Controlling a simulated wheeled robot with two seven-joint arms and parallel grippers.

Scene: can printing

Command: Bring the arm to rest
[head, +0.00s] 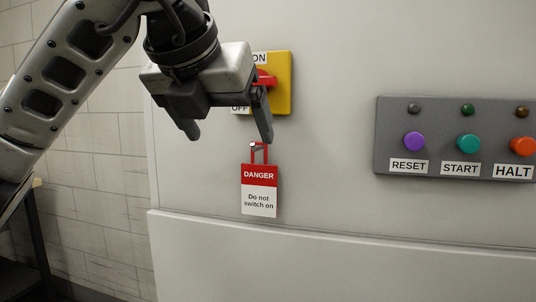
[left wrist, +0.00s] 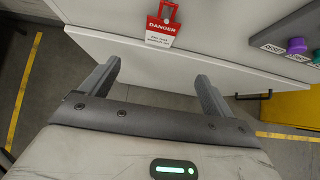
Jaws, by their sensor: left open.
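My left gripper (head: 228,134) is open, with its two fingers apart and pointing down in front of the white cabinet. It also shows in the left wrist view (left wrist: 158,85), with nothing between the fingers. In the head view it partly covers the yellow switch plate (head: 284,85) with its red handle (head: 265,78) and the ON and OFF labels. A red and white danger tag (head: 259,190) hangs on the cabinet just below the right fingertip; the tag (left wrist: 162,30) is beyond the fingers in the left wrist view. My right gripper is not in view.
The white cabinet front (head: 330,180) fills most of the head view. A grey panel (head: 440,165) with RESET, START and HALT buttons is on the right. A dark stand (head: 38,235) is at the left edge. Open floor with yellow lines (left wrist: 22,95) shows in the left wrist view.

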